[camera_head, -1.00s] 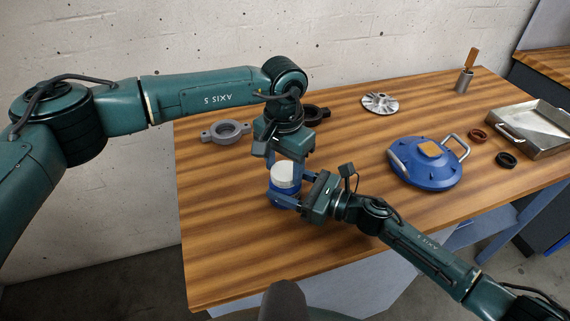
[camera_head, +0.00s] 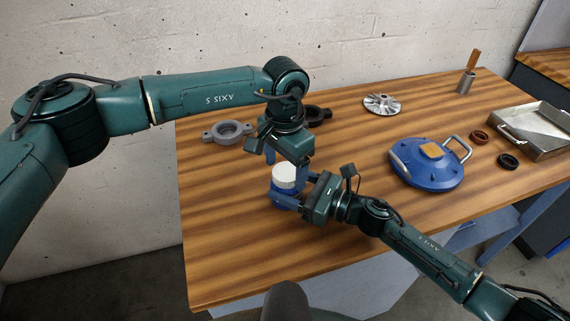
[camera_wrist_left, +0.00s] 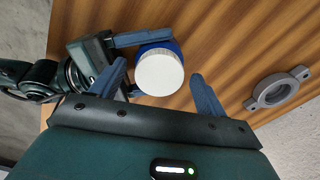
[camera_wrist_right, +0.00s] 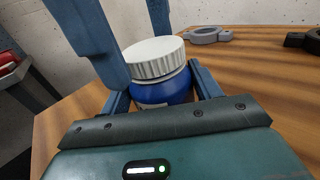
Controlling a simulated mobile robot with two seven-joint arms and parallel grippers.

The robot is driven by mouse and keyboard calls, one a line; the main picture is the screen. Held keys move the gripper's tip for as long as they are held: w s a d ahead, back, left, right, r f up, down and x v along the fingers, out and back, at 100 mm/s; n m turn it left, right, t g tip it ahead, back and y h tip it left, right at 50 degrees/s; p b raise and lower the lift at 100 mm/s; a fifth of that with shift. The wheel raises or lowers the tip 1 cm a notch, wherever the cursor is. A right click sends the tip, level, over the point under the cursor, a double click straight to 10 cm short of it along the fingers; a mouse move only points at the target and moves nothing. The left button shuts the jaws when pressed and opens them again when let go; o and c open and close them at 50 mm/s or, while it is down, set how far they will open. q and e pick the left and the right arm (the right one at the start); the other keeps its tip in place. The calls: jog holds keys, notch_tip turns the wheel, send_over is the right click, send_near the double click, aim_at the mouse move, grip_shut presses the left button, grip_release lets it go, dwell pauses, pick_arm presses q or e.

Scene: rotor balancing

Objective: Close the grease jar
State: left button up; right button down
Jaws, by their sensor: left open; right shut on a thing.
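The grease jar is a blue jar (camera_head: 283,198) standing on the workbench, with a white ribbed lid (camera_head: 285,176) on its top. The lid shows from above in the left wrist view (camera_wrist_left: 159,73) and looks slightly tilted in the right wrist view (camera_wrist_right: 152,57). My right gripper (camera_head: 290,195) is shut on the blue jar body (camera_wrist_right: 168,92) from the right side. My left gripper (camera_head: 285,160) is open above the lid, its fingers apart on either side and clear of it. Whether the lid is fully seated cannot be told.
A grey ring housing (camera_head: 228,132) and a dark ring housing (camera_head: 318,115) lie behind. A finned rotor (camera_head: 381,104), a blue round cover (camera_head: 427,165), two small rings and a metal tray (camera_head: 535,130) are to the right. The bench front is clear.

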pick_arm(q)
jog(key=shift+r, duration=2.25)
jog(key=shift+c, duration=0.3)
